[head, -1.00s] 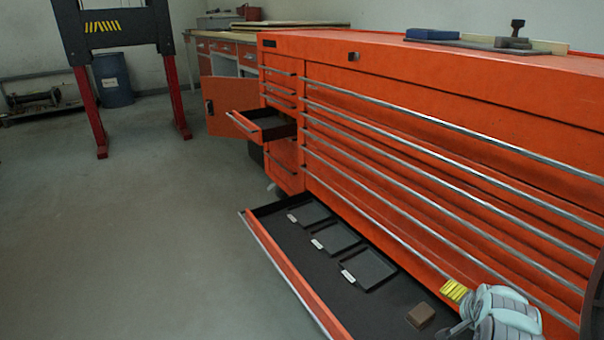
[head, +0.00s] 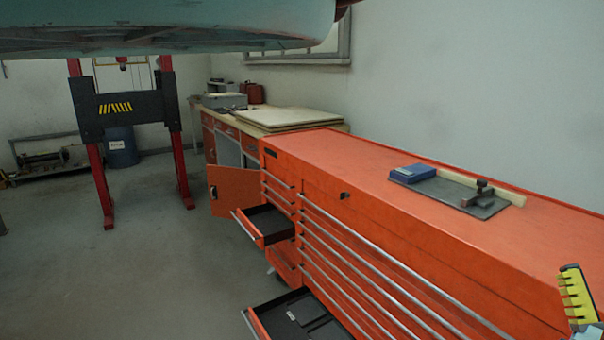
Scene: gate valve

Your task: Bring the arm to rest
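My gripper (head: 577,296) shows only in part at the right edge of the head view. I see a yellow ribbed piece with a grey part below it, in front of the red tool chest (head: 350,184). The rest of the gripper and most of my arm are out of frame. I cannot tell whether its fingers are open or shut, or whether it holds anything.
The chest's lower drawer (head: 250,323) and a small upper drawer (head: 244,232) stand open. A cabinet door (head: 224,192) is open behind them. A blue box (head: 413,172) and a dark plate (head: 480,207) lie on the chest top. Floor (head: 160,265) at left is clear.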

